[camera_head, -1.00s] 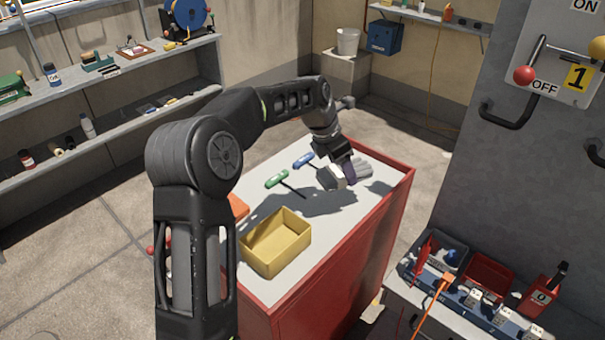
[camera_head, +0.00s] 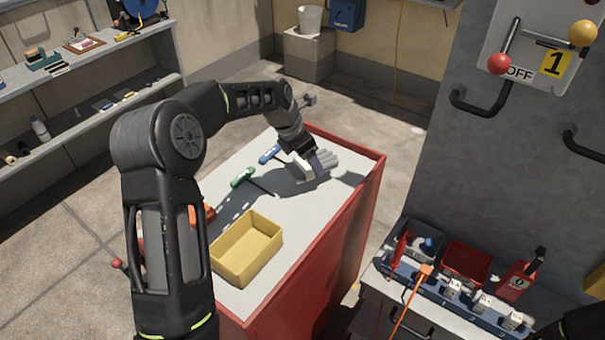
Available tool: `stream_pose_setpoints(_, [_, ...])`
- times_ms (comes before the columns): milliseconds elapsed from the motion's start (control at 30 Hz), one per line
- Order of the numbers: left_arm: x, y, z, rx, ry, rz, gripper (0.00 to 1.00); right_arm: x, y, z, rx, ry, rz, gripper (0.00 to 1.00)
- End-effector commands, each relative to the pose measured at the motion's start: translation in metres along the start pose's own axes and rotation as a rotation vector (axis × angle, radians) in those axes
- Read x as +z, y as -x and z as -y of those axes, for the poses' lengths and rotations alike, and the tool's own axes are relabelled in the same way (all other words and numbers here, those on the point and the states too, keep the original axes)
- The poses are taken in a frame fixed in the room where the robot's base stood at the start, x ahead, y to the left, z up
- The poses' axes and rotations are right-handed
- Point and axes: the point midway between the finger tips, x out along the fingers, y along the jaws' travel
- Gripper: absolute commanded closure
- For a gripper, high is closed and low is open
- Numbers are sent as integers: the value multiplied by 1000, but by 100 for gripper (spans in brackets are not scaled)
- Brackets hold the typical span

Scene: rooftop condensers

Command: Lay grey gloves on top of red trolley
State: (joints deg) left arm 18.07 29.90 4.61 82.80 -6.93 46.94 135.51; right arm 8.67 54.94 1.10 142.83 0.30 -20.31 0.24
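The red trolley (camera_head: 345,228) stands in the middle with a light grey top. The grey gloves (camera_head: 322,163), with a purple-grey cuff, are at the far right part of the trolley top. My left gripper (camera_head: 312,163) is at the gloves, its fingers around the cuff area. The gloves appear at or just above the surface; I cannot tell if they bear on it. The fingertips are small and partly hidden by the gloves. My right gripper is not in view; only a dark bit of my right arm shows at the bottom right corner.
On the trolley top are a yellow bin (camera_head: 246,250), a green-handled tool (camera_head: 243,177), a blue-handled tool (camera_head: 269,154) and an orange item (camera_head: 203,214). A grey cabinet with levers and a counter holding a blue tray (camera_head: 440,285) stands to the right. Shelves are at left.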

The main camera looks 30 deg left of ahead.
Motion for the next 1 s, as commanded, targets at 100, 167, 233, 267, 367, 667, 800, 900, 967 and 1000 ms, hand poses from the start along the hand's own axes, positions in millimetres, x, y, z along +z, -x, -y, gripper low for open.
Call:
stream_pose_setpoints(100, [-3,-8,0,0,0,1,78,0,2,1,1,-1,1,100])
stream_pose_setpoints(167, [-3,-9,0,1,-1,2,78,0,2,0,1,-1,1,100])
stream_pose_setpoints(233, [-3,-9,0,2,-1,2,78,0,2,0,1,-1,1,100])
stream_pose_setpoints(267, [-3,-9,0,1,-1,2,78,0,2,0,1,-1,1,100])
stream_pose_setpoints(367, [-3,-9,0,1,-1,2,78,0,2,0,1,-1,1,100])
stream_pose_setpoints(667, [-16,-39,0,-1,0,0,78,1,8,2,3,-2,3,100])
stream_pose_setpoints(800, [-17,-44,0,1,0,2,78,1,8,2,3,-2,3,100])
stream_pose_setpoints(900, [-17,-44,0,1,-1,2,78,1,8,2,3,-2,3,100])
stream_pose_setpoints(967, [-17,-44,0,1,-1,2,78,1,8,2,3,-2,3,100])
stream_pose_setpoints(1000, [-18,-44,0,1,-1,2,78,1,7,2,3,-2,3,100])
